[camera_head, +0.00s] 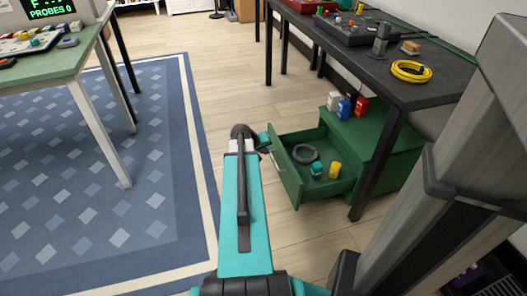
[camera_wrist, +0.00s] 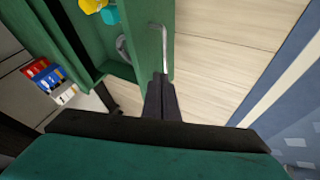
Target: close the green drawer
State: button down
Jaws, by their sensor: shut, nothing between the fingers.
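The green drawer (camera_head: 286,174) stands pulled out from a low green cabinet (camera_head: 385,150) under the dark workbench. Its front panel with a silver handle also shows in the wrist view (camera_wrist: 151,62). Inside the drawer lie a grey ring (camera_head: 305,153), a teal piece (camera_head: 317,170) and a yellow piece (camera_head: 335,170). My gripper (camera_wrist: 160,78) is shut and empty, its fingertips at the drawer front by one end of the handle. I cannot tell whether they touch. In the head view my arm partly hides the gripper beside the front panel.
Red, blue and white small items (camera_head: 346,106) stand on top of the cabinet. The dark workbench (camera_head: 440,88) and its legs stand over and beside it. A green-topped table (camera_head: 60,70) is at left on a blue rug (camera_head: 100,200). Wood floor lies clear between.

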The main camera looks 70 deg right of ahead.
aim_at(281, 154)
jog(key=shift+s+d+f+b, duration=0.5)
jog(key=shift+s+d+f, duration=0.15)
jog(key=shift+d+f, duration=0.3)
jog(key=shift+s+d+f+b, duration=0.55)
jog(key=shift+s+d+f, duration=0.15)
jog(key=shift+d, duration=0.4)
jog(key=shift+s+d+f+b, duration=0.55)
jog(key=shift+d+f, duration=0.3)
jog(key=shift+d, duration=0.2)
jog(key=shift+d, duration=0.1)
